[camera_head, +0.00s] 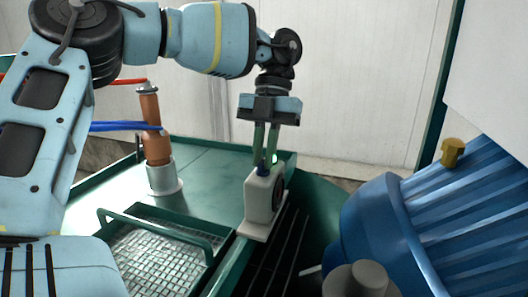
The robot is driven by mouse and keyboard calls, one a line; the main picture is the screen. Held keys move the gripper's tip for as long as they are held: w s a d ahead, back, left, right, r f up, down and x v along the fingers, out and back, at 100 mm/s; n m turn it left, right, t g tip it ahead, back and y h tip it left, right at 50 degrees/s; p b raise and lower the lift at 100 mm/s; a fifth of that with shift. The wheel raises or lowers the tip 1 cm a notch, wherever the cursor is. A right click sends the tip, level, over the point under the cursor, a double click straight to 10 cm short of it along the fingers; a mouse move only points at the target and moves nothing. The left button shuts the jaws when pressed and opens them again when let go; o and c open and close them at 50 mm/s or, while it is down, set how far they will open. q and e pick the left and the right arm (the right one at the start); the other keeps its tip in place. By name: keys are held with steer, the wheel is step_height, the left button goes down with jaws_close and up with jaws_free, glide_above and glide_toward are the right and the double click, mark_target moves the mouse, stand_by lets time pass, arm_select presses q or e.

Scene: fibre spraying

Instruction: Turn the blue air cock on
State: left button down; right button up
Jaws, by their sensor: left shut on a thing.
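The blue air cock (263,171) is a small dark blue knob on top of an off-white box (258,198) with a dark round face on its right side. The box stands upright on a pale base plate at the table's right edge. My left gripper (265,161) points down from above and is shut on the blue air cock, one finger on each side. The fingers hide part of the knob, so its turned angle cannot be told. A small green glow (274,159) shows by the right fingertip. My right gripper is not in view.
A green table (205,170) holds a copper-brown cylinder (153,130) in a pale holder, with red and blue hoses behind. A wire-mesh tray (160,262) lies in front. A large ribbed blue machine (440,215) with a brass knob (453,152) fills the right.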

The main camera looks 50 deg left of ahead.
arm_select(q)
steer(key=c, duration=1.5)
jaws_free()
steer(key=shift+v, duration=3.95)
